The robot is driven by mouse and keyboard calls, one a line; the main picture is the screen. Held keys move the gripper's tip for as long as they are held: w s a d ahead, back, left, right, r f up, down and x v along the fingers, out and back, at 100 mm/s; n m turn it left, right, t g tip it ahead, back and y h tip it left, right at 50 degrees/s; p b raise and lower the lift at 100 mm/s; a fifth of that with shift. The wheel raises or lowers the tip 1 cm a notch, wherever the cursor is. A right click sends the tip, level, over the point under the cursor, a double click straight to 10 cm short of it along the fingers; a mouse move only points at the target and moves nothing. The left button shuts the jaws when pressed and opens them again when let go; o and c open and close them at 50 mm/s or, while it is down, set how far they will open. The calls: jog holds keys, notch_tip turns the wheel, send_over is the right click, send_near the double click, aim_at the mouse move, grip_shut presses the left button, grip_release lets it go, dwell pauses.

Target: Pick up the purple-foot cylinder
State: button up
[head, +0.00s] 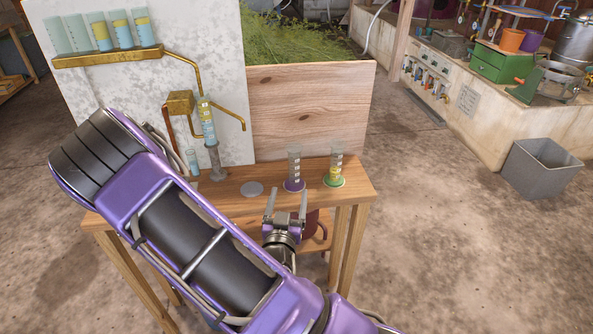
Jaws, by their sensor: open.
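The purple-foot cylinder (294,167) is a clear, upright graduated cylinder on the wooden table, and it looks empty. Its round purple foot (294,185) rests on the tabletop. My gripper (286,194) is open in front of it in the picture, with its two fingers pointing up toward the cylinder. Nothing shows between the fingers. The gap between the fingertips and the cylinder cannot be judged exactly from this view.
A green-foot cylinder (335,167) with yellow liquid stands just right. A grey disc (252,189) lies to the left. A grey-foot cylinder (214,160) stands under the brass spout. A wooden panel (311,112) rises behind the table (350,188).

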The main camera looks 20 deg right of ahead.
aim_at(294, 165)
jog(key=b+x, duration=0.3)
jog(key=x, duration=0.8)
jog(key=shift+w+d, duration=0.1)
jog(key=shift+w, duration=0.05)
jog(key=shift+x, duration=2.8)
jog(key=shift+r, duration=0.15)
grip_shut()
